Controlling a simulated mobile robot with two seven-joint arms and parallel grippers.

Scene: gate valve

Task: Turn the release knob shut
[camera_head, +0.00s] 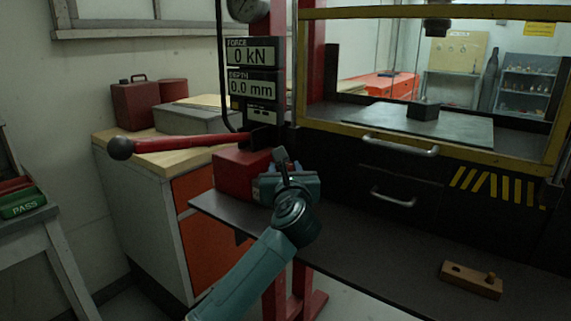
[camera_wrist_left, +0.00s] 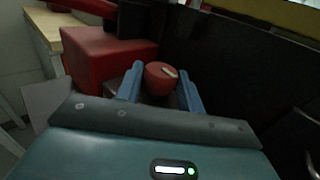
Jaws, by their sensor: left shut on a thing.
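The release knob (camera_wrist_left: 158,80) is round and red with a pale mark on its top. It shows in the left wrist view in front of a red block (camera_wrist_left: 105,50). My left gripper (camera_wrist_left: 161,72) has its two blue fingers on either side of the knob and is shut on it. In the head view my left gripper (camera_head: 281,162) is at the right side of the red block (camera_head: 240,172), and it hides the knob there. My right gripper is in neither view.
A red lever with a black ball (camera_head: 120,148) reaches left above the red block. A press with a yellow frame (camera_head: 345,128) and drawer handles (camera_head: 392,196) stands to the right. A wooden block (camera_head: 472,280) lies on the dark shelf (camera_head: 370,260), whose middle is clear.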

